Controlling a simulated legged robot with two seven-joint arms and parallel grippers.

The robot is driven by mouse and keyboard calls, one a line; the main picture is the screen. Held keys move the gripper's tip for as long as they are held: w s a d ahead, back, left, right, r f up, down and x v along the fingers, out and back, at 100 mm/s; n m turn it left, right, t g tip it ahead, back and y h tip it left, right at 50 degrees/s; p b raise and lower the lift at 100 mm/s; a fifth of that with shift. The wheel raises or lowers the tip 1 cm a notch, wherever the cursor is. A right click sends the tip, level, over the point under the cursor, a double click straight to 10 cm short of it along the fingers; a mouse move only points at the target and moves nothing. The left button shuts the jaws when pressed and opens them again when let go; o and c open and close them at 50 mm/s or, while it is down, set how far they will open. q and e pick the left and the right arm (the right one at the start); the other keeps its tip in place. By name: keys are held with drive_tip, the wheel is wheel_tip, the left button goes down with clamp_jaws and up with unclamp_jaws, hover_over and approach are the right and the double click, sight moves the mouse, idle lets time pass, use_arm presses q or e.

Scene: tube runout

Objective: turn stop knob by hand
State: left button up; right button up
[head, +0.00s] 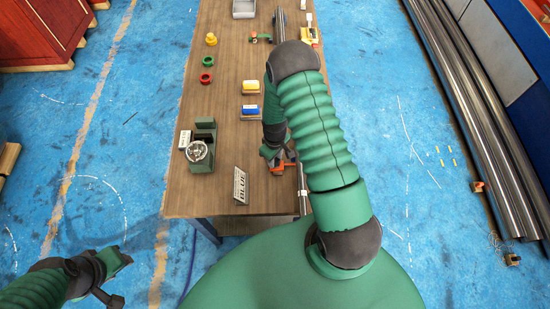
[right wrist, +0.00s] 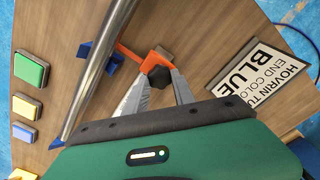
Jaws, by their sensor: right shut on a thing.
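The stop knob (right wrist: 159,77) is a black lobed knob on an orange stop arm (right wrist: 130,53) in the right wrist view. The orange part (head: 283,167) also shows in the head view, near the table's front right. My right gripper (right wrist: 157,88) has a finger on each side of the knob and is shut on it; it also shows in the head view (head: 279,156), partly hidden by my arm. A steel tube (right wrist: 98,72) runs beside the knob, over a blue support (right wrist: 86,52). My left gripper (head: 112,272) is off the table at lower left; its jaws are unclear.
A sign reading BLUE (head: 240,186) stands near the table's front edge. A dark green fixture with a round dial (head: 198,152) is at left. Yellow (head: 250,86) and blue (head: 250,112) pads and several coloured rings (head: 206,77) lie farther back. The table's (head: 205,200) front left is clear.

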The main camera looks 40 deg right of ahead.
drive_tip(key=o, duration=0.7)
drive_tip(key=shift+f+n, duration=0.1)
drive_tip(key=shift+n, duration=0.9)
drive_tip(key=o, duration=0.4)
drive_tip(key=shift+o, duration=0.2)
wheel_tip(320, 180, up, 6)
drive_tip(key=p, duration=0.5)
